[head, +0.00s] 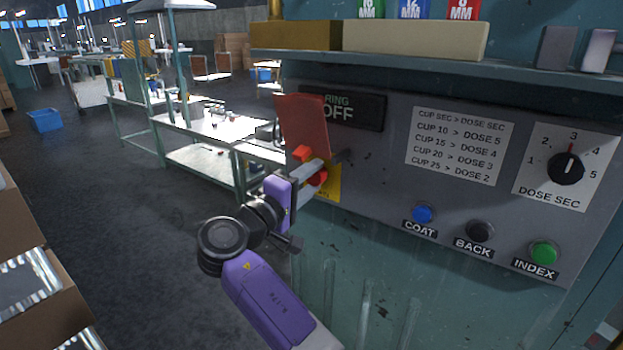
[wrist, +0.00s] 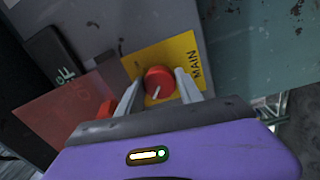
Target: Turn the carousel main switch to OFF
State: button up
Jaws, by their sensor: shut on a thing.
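The main switch is a red round knob (wrist: 159,79) on a yellow plate (wrist: 182,50) marked MAIN in the wrist view. A short white pointer line shows on the knob, at the side nearest my gripper. My gripper (head: 318,174) is shut on the knob, one finger on each side. In the head view, the fingers partly hide the knob (head: 319,179) and the plate (head: 333,186). A red translucent flap (head: 303,125) stands raised above the switch; it also shows at the left in the wrist view (wrist: 70,112).
A dark sign (head: 358,108), partly behind the flap, reads "RING OFF". The grey panel also bears a dose dial (head: 566,168) and blue COAT (head: 422,214), black BACK (head: 479,231) and green INDEX (head: 544,252) buttons. A shelf (head: 430,64) juts out above the panel.

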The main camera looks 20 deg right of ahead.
jog(key=o, duration=1.4)
jog(key=shift+b+v, duration=1.15)
jog(key=shift+v, duration=2.85)
